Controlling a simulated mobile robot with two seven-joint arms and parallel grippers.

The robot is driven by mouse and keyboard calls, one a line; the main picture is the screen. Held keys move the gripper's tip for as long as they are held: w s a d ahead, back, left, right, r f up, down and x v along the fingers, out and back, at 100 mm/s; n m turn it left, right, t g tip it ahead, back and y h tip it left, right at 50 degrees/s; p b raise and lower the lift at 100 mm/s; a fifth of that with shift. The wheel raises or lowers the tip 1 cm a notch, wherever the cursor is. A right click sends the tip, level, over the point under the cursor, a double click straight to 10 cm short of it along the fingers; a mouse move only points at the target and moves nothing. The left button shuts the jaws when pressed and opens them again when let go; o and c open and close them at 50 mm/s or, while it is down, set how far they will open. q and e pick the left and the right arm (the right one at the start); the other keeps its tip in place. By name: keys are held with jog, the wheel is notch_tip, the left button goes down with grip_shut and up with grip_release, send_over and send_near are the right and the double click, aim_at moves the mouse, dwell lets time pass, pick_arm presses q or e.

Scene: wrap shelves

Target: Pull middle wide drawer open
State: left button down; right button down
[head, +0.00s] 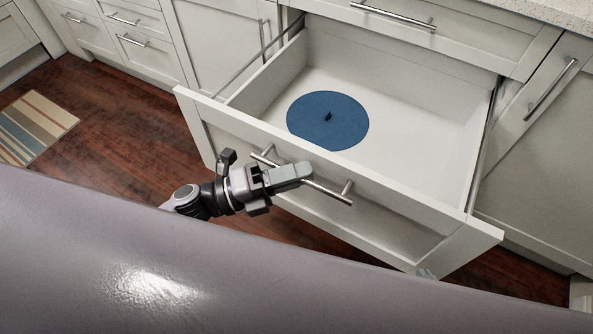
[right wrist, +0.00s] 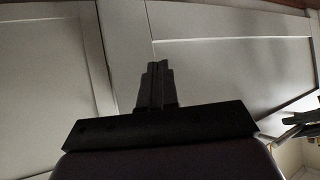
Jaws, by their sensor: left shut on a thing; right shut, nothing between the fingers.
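The middle wide drawer (head: 420,125) stands far out from the white cabinet in the head view, its inside exposed. Its bar handle (head: 333,192) is on the front panel. My left gripper (head: 303,173) is shut on the handle, left of its middle, and hides part of the bar. My right gripper (right wrist: 155,85) shows in the right wrist view, fingers together and empty, in front of pale panels. I cannot tell from that view how close it is to them.
A blue lid-like disc (head: 328,120) with a dark knob lies in the drawer. A shut drawer with a bar handle (head: 392,14) is above. A striped rug (head: 38,125) lies on the dark wood floor at left. My grey body fills the foreground.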

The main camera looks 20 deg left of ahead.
pick_arm(q)
jog(key=c, duration=1.2)
grip_release()
jog(key=shift+a, duration=0.1)
jog(key=v, duration=0.7)
jog(key=shift+a, duration=0.1)
